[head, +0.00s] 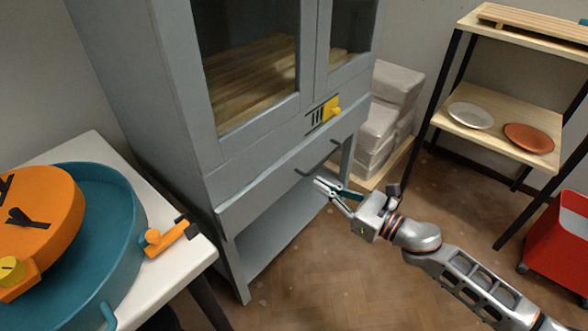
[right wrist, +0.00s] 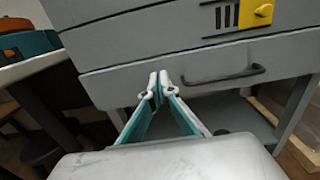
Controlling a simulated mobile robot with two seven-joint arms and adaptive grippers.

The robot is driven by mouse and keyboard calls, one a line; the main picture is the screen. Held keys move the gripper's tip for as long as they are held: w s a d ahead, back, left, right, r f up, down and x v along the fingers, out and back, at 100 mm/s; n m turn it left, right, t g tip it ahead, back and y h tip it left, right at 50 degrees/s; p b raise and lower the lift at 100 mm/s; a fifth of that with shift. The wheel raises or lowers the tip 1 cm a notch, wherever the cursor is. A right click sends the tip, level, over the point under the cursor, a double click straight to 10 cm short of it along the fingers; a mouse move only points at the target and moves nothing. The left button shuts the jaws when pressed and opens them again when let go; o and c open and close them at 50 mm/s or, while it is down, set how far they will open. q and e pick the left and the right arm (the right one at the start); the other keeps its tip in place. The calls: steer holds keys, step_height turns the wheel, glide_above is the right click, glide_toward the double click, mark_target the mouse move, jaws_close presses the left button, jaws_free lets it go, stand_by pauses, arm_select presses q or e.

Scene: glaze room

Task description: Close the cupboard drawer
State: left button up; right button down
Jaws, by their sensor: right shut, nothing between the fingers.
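The grey cupboard (head: 150,90) has a wide drawer (head: 255,192) below its glass doors, with dark bar handles (head: 303,173). The drawer front appears to stand slightly forward of the cupboard body. In the right wrist view the drawer front (right wrist: 115,84) spans the picture, with one handle (right wrist: 235,79) right of the fingers. My right gripper (head: 321,186) is shut and empty, its fingertips close in front of the drawer front near the handles. The fingertips (right wrist: 163,82) overlap the drawer front in the wrist view; contact cannot be told. My left gripper is out of view.
A white table (head: 185,250) with a teal round tub (head: 120,235) stands at the left. A wooden shelf rack (head: 500,130) with plates and a red bin (head: 560,240) are at the right. Pale blocks (head: 385,125) sit behind the cupboard. The floor ahead is clear.

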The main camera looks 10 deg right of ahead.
mark_target(284, 163)
steer(key=b+x, duration=0.1)
steer(key=x, duration=0.7)
steer(key=shift+w+a+f, duration=0.15)
steer(key=shift+w+a, duration=0.05)
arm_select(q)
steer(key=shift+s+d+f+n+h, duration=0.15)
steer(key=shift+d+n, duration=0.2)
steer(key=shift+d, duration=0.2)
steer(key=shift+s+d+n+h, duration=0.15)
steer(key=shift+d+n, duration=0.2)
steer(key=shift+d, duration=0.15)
arm_select(e)
steer(key=shift+w+a, duration=0.35)
steer(key=shift+w, duration=0.1)
steer(key=shift+x, duration=0.85)
steer(key=shift+w, duration=0.1)
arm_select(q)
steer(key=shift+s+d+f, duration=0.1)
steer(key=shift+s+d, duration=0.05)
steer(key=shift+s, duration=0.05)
